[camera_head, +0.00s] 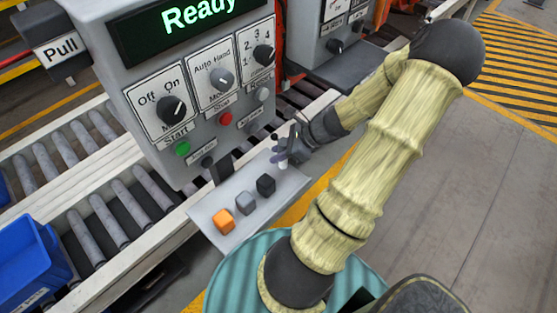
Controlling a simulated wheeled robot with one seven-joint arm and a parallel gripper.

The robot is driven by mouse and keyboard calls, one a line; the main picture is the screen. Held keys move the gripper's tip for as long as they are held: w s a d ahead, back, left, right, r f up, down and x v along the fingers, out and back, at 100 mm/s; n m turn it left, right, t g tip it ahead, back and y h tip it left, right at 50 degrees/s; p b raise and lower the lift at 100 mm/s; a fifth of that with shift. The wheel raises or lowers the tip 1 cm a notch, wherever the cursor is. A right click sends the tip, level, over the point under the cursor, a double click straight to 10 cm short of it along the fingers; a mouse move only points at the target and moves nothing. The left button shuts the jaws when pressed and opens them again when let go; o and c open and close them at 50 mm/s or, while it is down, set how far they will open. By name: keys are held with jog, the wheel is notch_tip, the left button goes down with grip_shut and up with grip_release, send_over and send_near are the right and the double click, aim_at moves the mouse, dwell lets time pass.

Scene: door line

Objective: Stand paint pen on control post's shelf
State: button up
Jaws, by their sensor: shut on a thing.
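My gripper (283,151) is at the far right end of the control post's shelf (233,187). It is shut on the paint pen (283,165), a small slim thing whose pale lower end shows below the fingers. The pen looks roughly upright. The fingers hide much of it, and I cannot tell whether its lower end touches the shelf. The shelf is a light grey plate on the front of the grey control post (150,160), under the post's knobs and buttons.
An orange cube (223,221), a grey cube (246,203) and a black cube (266,185) stand in a row on the shelf. A roller conveyor (110,220) runs behind, with a blue bin (28,262) at left. Open floor (470,200) lies at right.

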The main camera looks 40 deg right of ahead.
jog(key=shift+f, duration=0.1)
jog(key=shift+f+p, duration=0.3)
jog(key=shift+f, duration=1.7)
jog(key=o, duration=1)
jog(key=shift+c, duration=0.2)
